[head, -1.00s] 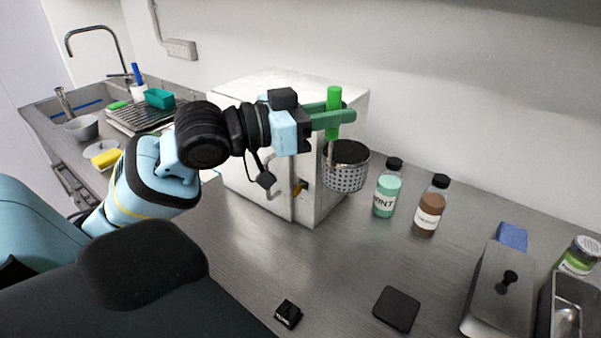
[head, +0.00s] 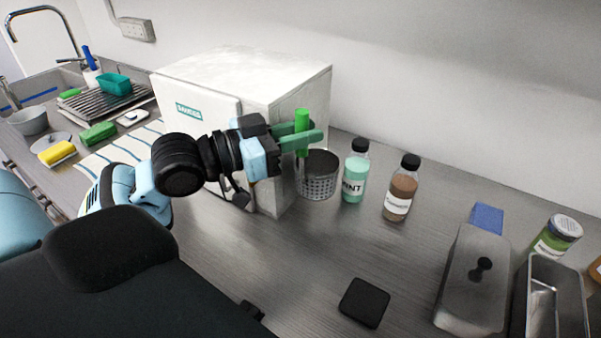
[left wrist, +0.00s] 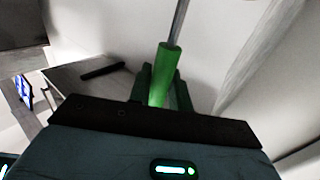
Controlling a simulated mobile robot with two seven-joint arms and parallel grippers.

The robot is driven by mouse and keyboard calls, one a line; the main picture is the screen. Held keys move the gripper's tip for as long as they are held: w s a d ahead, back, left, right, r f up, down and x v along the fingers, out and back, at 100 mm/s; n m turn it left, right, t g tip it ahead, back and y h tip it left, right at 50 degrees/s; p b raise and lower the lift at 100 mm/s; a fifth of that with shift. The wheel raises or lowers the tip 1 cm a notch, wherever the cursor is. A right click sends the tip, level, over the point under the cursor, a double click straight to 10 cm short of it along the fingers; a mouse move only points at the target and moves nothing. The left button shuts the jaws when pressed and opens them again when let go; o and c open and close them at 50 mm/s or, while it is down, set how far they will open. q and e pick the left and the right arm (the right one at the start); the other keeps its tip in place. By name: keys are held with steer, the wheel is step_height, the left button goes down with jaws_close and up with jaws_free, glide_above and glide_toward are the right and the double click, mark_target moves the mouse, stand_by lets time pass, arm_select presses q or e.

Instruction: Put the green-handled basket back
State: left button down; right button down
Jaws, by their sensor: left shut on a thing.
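The basket (head: 318,180) is a perforated metal cylinder with a dark inside and an upright green handle (head: 301,128). My left gripper (head: 308,138) is shut on the green handle in the head view. The basket hangs by the right side of the white box-shaped machine (head: 300,110), close to the bottles; whether it touches the counter or the machine I cannot tell. In the left wrist view the green handle (left wrist: 164,75) stands between the green fingers, with a metal rod running up from it. My right gripper is not in view.
A mint-green bottle (head: 354,172) and a brown bottle (head: 401,188) stand just right of the basket. A black square pad (head: 364,302) lies in front. A lidded metal container (head: 473,280) stands to the right. The middle counter is clear.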

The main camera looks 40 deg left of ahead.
mark_target(301, 175)
arm_select(q)
step_height(301, 175, down, 4)
steer(key=shift+r, duration=0.25)
steer(key=shift+f+b, duration=0.3)
steer(key=shift+f, duration=0.15)
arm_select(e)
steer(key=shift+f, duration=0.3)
arm_select(q)
steer(key=shift+f, duration=0.1)
steer(key=shift+f+b, duration=0.45)
steer(key=shift+f, duration=1.7)
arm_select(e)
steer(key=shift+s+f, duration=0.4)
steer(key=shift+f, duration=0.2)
arm_select(q)
steer(key=shift+f, duration=0.15)
steer(key=c, duration=1.3)
jaws_free()
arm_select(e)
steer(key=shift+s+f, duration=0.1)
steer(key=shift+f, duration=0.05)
